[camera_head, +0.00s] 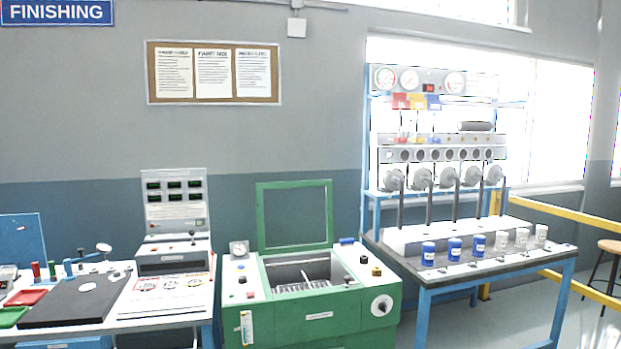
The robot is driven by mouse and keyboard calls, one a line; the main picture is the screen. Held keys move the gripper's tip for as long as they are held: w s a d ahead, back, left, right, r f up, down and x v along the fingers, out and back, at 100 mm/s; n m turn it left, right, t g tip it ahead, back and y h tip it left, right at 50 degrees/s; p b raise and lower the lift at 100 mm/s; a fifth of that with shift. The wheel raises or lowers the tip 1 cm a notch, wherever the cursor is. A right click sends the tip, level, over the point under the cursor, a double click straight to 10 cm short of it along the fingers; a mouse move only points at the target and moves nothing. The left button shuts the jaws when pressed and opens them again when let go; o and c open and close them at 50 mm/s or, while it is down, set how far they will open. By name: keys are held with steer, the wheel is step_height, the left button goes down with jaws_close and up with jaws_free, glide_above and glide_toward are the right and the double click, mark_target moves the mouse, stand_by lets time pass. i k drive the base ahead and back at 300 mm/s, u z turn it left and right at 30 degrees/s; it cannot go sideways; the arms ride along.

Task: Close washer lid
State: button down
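The washer (312,320) is a green cabinet with a pale top panel, in the lower middle of the head view. Its lid (259,216), a green frame around a see-through pane, stands upright at the back of the opening. The lid is open. The opening (303,272) shows a dark tub with a light rack or parts inside. Round knobs sit on the panel right of the opening, and a dial (381,306) is on the front right. A small gauge (239,249) stands at the back left. My gripper is not in view.
A blue-legged bench (465,268) with blue and white cups and a gauge rack stands right of the washer. A white-topped table (150,318) with a control console (175,205) stands close on the left. A yellow rail (590,235) and stool (609,247) are at far right.

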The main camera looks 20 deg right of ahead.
mark_target(259, 188)
steer(key=z, duration=0.05)
steer(key=i, duration=1)
steer(key=u, duration=0.05)
